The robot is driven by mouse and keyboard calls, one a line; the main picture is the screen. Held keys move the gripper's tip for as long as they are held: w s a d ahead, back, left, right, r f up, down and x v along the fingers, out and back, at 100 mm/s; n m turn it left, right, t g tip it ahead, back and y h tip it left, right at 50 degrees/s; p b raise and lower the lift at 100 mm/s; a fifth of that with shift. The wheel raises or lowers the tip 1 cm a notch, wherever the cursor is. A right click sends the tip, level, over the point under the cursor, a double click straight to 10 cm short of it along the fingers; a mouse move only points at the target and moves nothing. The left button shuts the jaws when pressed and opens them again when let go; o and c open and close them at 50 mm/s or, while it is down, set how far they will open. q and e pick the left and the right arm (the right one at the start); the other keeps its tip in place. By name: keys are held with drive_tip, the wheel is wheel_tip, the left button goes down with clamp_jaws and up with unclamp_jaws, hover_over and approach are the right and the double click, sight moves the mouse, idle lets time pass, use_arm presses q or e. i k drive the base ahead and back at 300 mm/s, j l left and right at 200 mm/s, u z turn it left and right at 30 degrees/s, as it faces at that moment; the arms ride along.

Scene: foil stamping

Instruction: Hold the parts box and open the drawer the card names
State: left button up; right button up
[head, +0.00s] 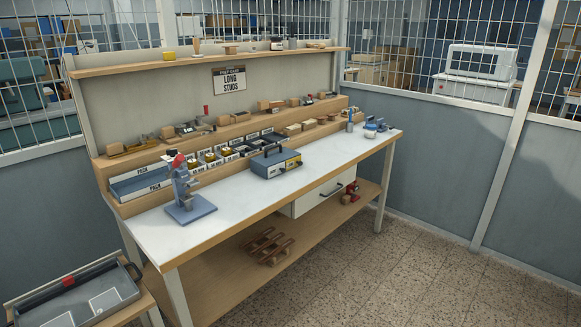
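The card (229,80) hangs on the back panel of the workbench and reads "LONG STUDS" in large letters; its small header is hard to read. The parts box (268,166) is a small blue-grey box with a black handle on top, standing on the white benchtop near the middle. Its front faces the bench's front edge and bears small drawers with pale and yellow labels, too small to read. The drawers look shut. Neither of my grippers is in view.
A blue press with a red knob (183,190) stands left on the white benchtop (230,202). Labelled bins (140,184) line the back. A larger white drawer (324,196) hangs under the bench. A grey tray (105,296) is at lower left. The benchtop around the box's front is clear.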

sight(295, 162)
drive_tip(key=u, duration=0.25)
drive_tip(key=i+l+u, duration=0.3)
drive_tip(key=u, duration=0.15)
drive_tip(key=i+l+u, duration=0.25)
drive_tip(key=l+u, duration=0.15)
drive_tip(key=i+l, duration=0.2)
drive_tip(key=l, duration=0.2)
drive_tip(key=i+l+u, duration=0.1)
drive_tip(key=l, duration=0.35)
drive_tip(key=i+l, duration=0.25)
drive_tip(key=l, duration=0.15)
drive_tip(key=i+l+u, duration=0.1)
drive_tip(key=l, duration=0.35)
drive_tip(key=i+l, duration=0.2)
drive_tip(key=l, duration=0.25)
drive_tip(key=i+l+u, duration=0.1)
drive_tip(key=l, duration=0.3)
drive_tip(key=i+l, duration=0.2)
drive_tip(key=l, duration=0.25)
drive_tip(key=i+l+u, duration=0.1)
drive_tip(key=l, duration=0.35)
